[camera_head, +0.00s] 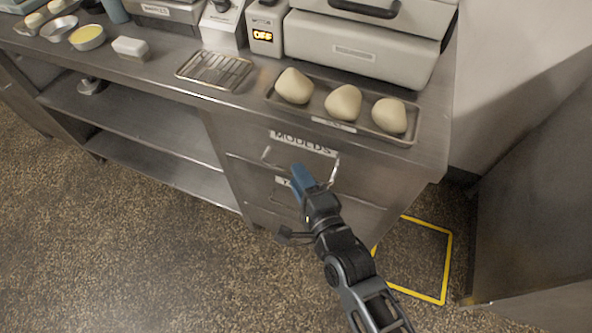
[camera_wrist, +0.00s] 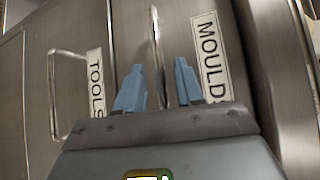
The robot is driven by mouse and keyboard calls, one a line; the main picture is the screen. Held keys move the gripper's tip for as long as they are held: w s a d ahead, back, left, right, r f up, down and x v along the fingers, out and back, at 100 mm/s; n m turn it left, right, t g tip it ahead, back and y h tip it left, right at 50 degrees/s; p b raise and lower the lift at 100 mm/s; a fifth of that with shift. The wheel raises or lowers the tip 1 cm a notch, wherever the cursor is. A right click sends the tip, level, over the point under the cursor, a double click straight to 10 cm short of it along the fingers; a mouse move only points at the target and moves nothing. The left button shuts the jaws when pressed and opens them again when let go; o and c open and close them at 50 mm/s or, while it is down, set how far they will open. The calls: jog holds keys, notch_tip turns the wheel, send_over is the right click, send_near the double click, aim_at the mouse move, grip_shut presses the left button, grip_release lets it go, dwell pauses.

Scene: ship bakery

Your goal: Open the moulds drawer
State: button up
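The moulds drawer (camera_head: 245,137) is in the counter front, below the tray of dough, and its front looks flush with the counter. Its white MOULDS label (camera_head: 303,143) also shows in the wrist view (camera_wrist: 210,58). Its bar handle (camera_head: 266,153) is partly hidden by my blue fingers in the head view. My gripper (camera_head: 303,178) is in front of this drawer. In the wrist view, my gripper (camera_wrist: 158,80) is open, with one finger on each side of the handle bar (camera_wrist: 154,40). Gaps show between the bar and both fingers; contact is not visible.
The tools drawer, with its label (camera_wrist: 96,83) and handle (camera_wrist: 53,100), lies just below. A tray of three dough pieces (camera_head: 343,102) sits on the counter above. Open shelves (camera_head: 150,125) are to the left. A yellow floor outline (camera_head: 447,262) is at right.

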jog(key=shift+x, duration=1.2)
jog(key=shift+c, duration=0.4)
grip_shut()
